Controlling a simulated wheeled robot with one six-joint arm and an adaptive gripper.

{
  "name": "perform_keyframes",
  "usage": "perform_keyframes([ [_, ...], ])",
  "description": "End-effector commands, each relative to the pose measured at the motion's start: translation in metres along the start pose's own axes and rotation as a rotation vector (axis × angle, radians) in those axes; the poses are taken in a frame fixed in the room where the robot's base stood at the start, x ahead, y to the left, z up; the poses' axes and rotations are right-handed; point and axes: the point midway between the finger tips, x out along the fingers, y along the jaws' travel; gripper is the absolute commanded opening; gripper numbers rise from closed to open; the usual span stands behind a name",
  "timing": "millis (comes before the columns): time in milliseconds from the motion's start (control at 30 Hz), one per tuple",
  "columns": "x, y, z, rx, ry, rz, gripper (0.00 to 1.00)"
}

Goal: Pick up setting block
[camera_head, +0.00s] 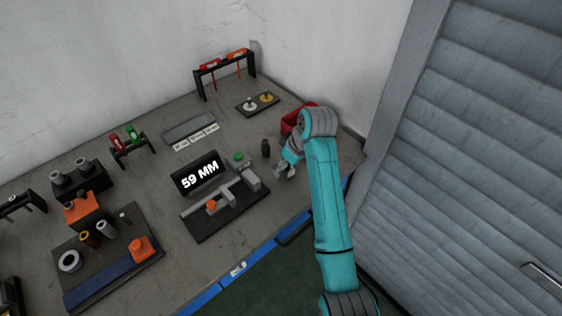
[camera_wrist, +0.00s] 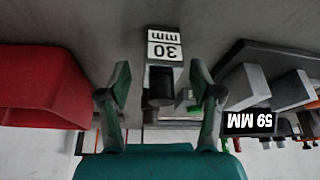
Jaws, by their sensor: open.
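My gripper (camera_head: 285,172) is open at the right part of the bench. In the wrist view, which is upside down, its two fingers (camera_wrist: 160,82) stand apart. A small grey block with a white "30 mm" label (camera_wrist: 164,50) shows between and beyond the fingers; I take it for the setting block. A dark, upright piece (camera_wrist: 160,97) shows right below the label, between the fingers. Whether it is part of the block I cannot tell. Neither finger visibly touches them. In the head view a dark small piece (camera_head: 265,148) stands just left of my gripper; the label is not visible there.
A red bin (camera_wrist: 40,85) is close beside my gripper, partly behind my arm in the head view. A measuring fixture (camera_head: 225,213) with a "59 MM" display (camera_head: 199,174) stands to the left. A grey tray with white labels (camera_head: 195,138) lies further back.

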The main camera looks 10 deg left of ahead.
Motion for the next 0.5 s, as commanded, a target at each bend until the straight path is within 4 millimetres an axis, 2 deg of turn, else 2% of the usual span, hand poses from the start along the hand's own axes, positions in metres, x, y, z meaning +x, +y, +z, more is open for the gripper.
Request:
perform_keyframes([
  [267, 0.0047, -0.0008, 0.0050, 0.000, 0.001, 0.001, 0.65],
  [367, 0.0048, -0.0008, 0.0050, 0.000, 0.001, 0.001, 0.45],
  [500, 0.0047, -0.0008, 0.0050, 0.000, 0.001, 0.001, 0.10],
])
